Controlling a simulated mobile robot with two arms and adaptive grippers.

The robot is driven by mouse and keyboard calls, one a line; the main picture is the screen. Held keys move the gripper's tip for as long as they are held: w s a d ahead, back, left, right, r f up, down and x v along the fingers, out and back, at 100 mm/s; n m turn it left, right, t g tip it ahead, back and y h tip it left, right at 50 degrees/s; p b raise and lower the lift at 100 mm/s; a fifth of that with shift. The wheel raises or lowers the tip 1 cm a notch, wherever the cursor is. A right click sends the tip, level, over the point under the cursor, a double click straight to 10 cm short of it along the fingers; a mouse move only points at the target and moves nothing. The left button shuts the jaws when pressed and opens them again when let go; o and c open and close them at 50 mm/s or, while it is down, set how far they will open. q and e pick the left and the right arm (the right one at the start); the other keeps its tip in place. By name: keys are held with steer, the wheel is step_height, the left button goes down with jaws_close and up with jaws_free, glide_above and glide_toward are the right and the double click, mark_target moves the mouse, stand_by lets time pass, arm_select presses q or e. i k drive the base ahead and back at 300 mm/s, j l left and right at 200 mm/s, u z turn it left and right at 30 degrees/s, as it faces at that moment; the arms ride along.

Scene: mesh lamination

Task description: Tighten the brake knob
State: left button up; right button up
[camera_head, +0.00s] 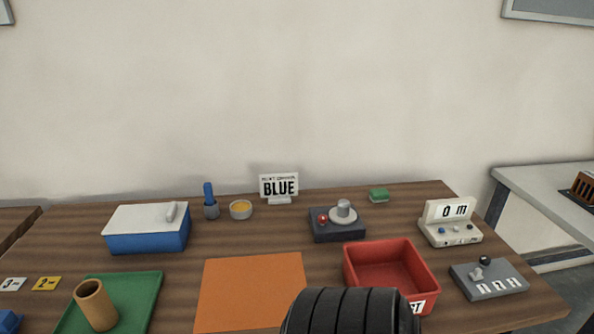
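A dark box (338,231) stands at the back right of the middle of the wooden table. On its top are a round grey knob (344,209) on a wide pale disc and a small red button (323,219). This may be the brake knob, but no readable label on it says so. I cannot tell how tight it is. A grey switch box (490,280) with a small lever and black ball (485,261) lies at the right edge. Neither gripper is in view.
A red bin (392,241), orange mat (250,292), green tray (137,291) with a tan cup (95,305), and blue-and-white box (147,243) occupy the table. A white display unit (449,235) stands right; a BLUE sign (279,187) stands behind. A black ribbed part covers the front middle.

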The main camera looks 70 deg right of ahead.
mark_target(322, 219)
steer(key=z, duration=2.6)
